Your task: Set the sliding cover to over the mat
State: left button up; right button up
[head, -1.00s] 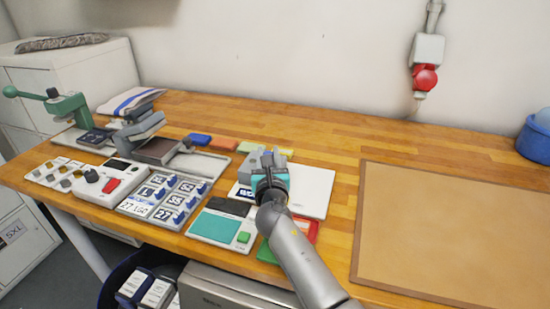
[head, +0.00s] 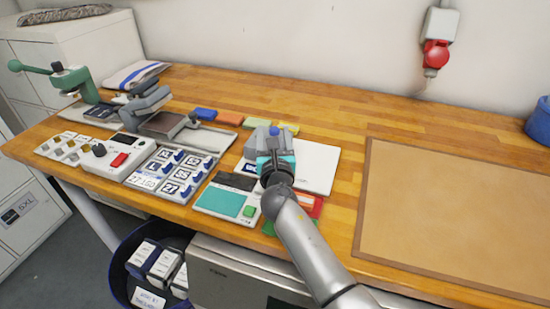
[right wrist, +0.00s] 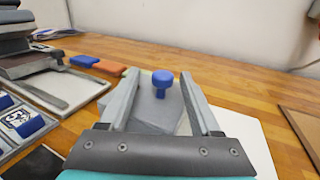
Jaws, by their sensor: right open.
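A grey block with a blue knob (head: 274,131), which I take to be the sliding cover, sits at the left back part of a white plate (head: 319,166). In the right wrist view the blue knob (right wrist: 162,80) stands up from the grey cover (right wrist: 155,110). My right gripper (head: 271,145) is at the cover. Its fingers (right wrist: 160,85) are apart, one on each side of the knob, with gaps visible. My arm and gripper hide part of the cover and plate. A flat brown mat (head: 455,210) lies bare at the right of the bench. My left gripper is not in view.
A white device with a teal pad (head: 222,201) and a red-and-green item (head: 305,205) lie at the front near my arm. Label holders (head: 170,173) and a grey press (head: 148,103) stand left. Clear wood lies between plate and mat.

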jog(key=s+p, duration=0.2)
jog(key=s, duration=0.9)
jog(key=shift+s+a, duration=0.1)
jog(key=shift+s, duration=1)
